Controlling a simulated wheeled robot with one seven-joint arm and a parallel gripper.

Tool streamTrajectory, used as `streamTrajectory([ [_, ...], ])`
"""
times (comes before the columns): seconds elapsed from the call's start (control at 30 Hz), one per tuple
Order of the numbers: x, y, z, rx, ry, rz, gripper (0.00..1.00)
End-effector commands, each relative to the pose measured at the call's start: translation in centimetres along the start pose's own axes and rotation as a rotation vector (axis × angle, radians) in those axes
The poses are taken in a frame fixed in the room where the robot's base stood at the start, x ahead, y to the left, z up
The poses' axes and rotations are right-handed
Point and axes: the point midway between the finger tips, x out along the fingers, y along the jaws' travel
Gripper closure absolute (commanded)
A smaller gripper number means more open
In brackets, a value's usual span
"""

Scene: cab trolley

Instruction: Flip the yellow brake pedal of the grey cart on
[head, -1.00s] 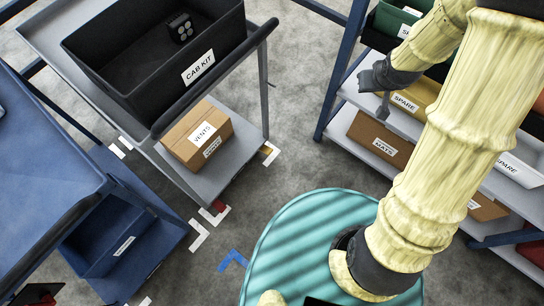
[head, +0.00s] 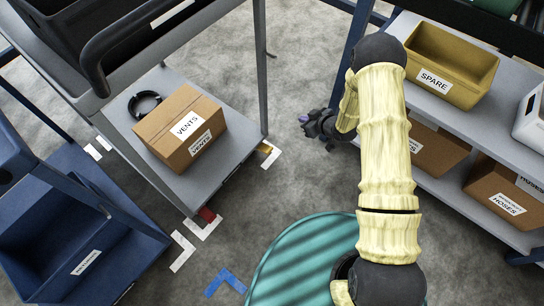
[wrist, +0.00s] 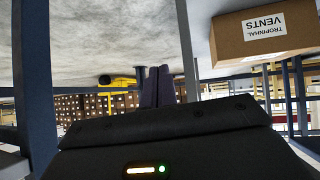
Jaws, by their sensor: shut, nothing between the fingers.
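The grey cart (head: 216,166) stands left of centre in the head view. A small yellow pedal (head: 265,148) shows low at its right edge, beside white floor tape; whether it is up or down is too small to tell. A red pedal (head: 207,214) sits at the cart's near corner. My gripper (head: 304,119) is right of the cart, apart from it and from the yellow pedal. In the wrist view my gripper's fingers (wrist: 156,86) are together and empty. That view is upside down; a yellow item (wrist: 118,80) left of the fingers cannot be identified surely.
A VENTS box (head: 178,128) and a black ring (head: 145,104) are on the cart's lower shelf. The blue cart (head: 92,240) stands at left. A grey shelf rack (head: 455,105) with bins and boxes stands at right. Bare floor (head: 300,60) lies between cart and rack.

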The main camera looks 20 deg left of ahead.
Motion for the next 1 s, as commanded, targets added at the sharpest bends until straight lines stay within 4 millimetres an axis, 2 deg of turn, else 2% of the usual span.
streamTrajectory([
  [0.03,2.8,-1.4,3.0,-0.01,0.021,-0.034,1.0],
  [0.1,5.1,-3.1,5.2,-0.024,0.059,-0.079,1.0],
  [0.2,7.7,-5.3,7.9,-0.04,0.11,-0.14,1.0],
  [0.3,9.2,-6.9,9.5,-0.049,0.147,-0.182,1.0],
  [0.43,9.8,-7.8,10.1,-0.053,0.169,-0.205,1.0],
  [0.77,9.7,-7.8,10.0,-0.053,0.169,-0.206,1.0],
  [1.0,11.8,-8.3,9.9,-0.056,0.169,-0.207,1.0],
])
